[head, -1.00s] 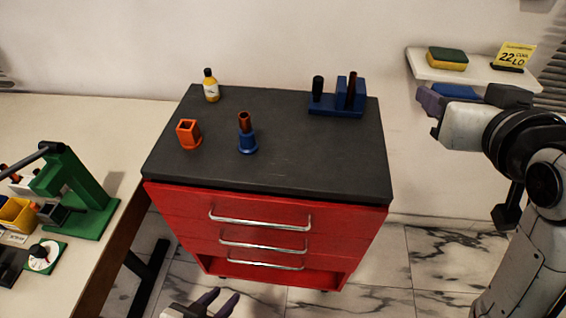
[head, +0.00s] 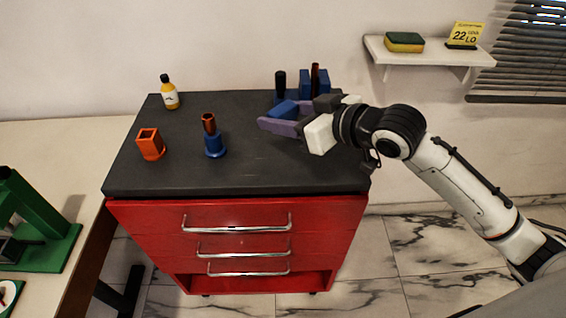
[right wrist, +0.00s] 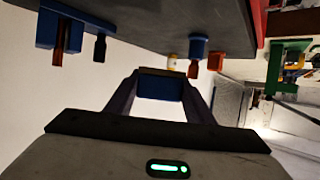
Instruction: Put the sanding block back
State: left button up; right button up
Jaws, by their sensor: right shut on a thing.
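My right gripper (head: 284,114) is over the back right of the dark cabinet top (head: 255,165), in front of the blue holder (head: 306,84). Its purple fingers are shut on a blue block, the sanding block (head: 285,109). In the right wrist view the block (right wrist: 160,87) sits between the two fingertips. The wrist view is turned over, with the cabinet top along its upper edge. The block appears above the surface; the exact gap is unclear. The gripper hides part of the holder. My left gripper is not in view.
An orange square cup (head: 151,145), a blue stand (head: 214,145) with a copper-coloured piece and a yellow bottle (head: 170,95) stand on the cabinet's left half. A wall shelf (head: 430,53) holds a sponge (head: 404,42) and a yellow sign (head: 467,34). The front middle top is clear.

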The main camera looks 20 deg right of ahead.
aim_at(284, 161)
notch_tip(284, 161, down, 10)
jog(key=shift+f+b, duration=0.1)
jog(key=shift+b, duration=0.3)
jog(key=shift+f, duration=0.15)
jog(key=o, duration=1.1)
jog(key=shift+d+r, duration=0.1)
jog(key=shift+r, duration=0.1)
jog(key=v, duration=1)
jog(key=shift+s+d+f, duration=0.1)
jog(key=shift+s+d, duration=0.1)
jog(key=shift+v, duration=0.75)
jog(key=shift+a, duration=0.1)
